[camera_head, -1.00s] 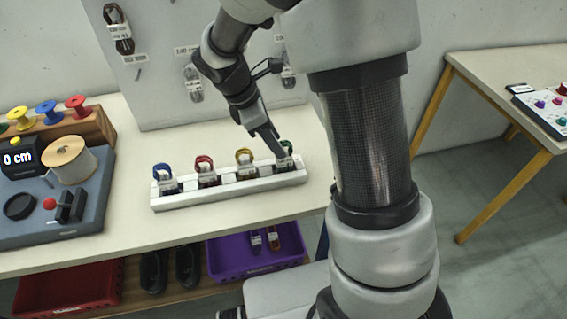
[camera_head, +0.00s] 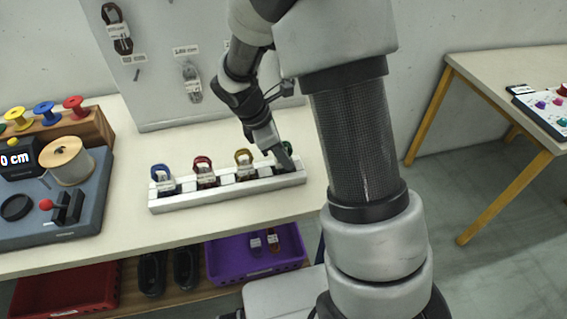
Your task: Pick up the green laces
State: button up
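The green laces (camera_head: 288,147) stand in the right-hand compartment of a white holder (camera_head: 225,196) on the table. Only a bit of their green loop shows; my gripper covers the rest. My gripper (camera_head: 285,163) points down at that compartment, with its fingers right at the laces. A gap between the fingers cannot be made out at this angle, nor whether they touch the laces.
Blue (camera_head: 162,176), red (camera_head: 204,170) and yellow (camera_head: 244,160) laces stand in the same holder, to the left. A grey pegboard (camera_head: 175,30) with hanging laces rises behind. A winding device with a spool (camera_head: 67,160) stands at the left. The table front is clear.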

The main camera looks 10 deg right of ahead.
grip_shut()
